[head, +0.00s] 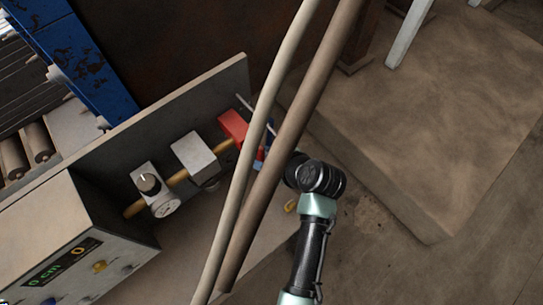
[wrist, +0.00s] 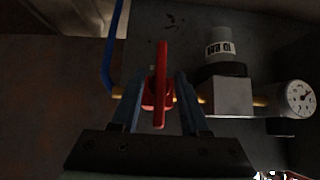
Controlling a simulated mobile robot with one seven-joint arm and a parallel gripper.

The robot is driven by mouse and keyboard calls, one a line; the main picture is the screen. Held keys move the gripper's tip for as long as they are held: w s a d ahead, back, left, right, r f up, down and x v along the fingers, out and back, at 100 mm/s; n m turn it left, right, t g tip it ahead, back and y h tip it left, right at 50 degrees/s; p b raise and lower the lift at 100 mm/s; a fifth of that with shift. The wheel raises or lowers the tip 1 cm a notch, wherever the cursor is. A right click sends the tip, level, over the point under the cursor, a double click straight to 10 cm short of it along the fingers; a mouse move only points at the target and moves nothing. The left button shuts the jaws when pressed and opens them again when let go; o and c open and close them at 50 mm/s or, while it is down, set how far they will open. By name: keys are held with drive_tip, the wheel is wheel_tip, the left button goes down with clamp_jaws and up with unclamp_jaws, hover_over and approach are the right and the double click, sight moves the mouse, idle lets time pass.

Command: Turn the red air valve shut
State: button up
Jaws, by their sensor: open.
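The red air valve (wrist: 161,62) stands in the middle of the wrist view, its flat handle seen nearly edge-on and upright in the picture. It sits on a brass pipe. My gripper (wrist: 156,88) is open, with one blue finger on each side of the handle. A gap shows beside the handle on both sides, so neither finger clearly touches it. In the head view the red valve (head: 233,124) is at the right end of the pipe row, and my gripper (head: 265,150) is beside it, mostly hidden behind two hoses.
A grey filter block (head: 194,155) and a regulator with a gauge (head: 163,206) share the pipe; the gauge (wrist: 299,98) also shows in the wrist view. A blue hose (wrist: 108,55) rises left of the valve. Two long hoses (head: 290,125) cross before the panel. A control box (head: 75,245) stands lower left.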

drive_tip(key=b+v, duration=0.2)
drive_tip(key=v, duration=1)
drive_tip(key=shift+s+d+r+b, duration=0.15)
drive_tip(key=shift+r+b, duration=0.05)
drive_tip(key=shift+b, duration=0.2)
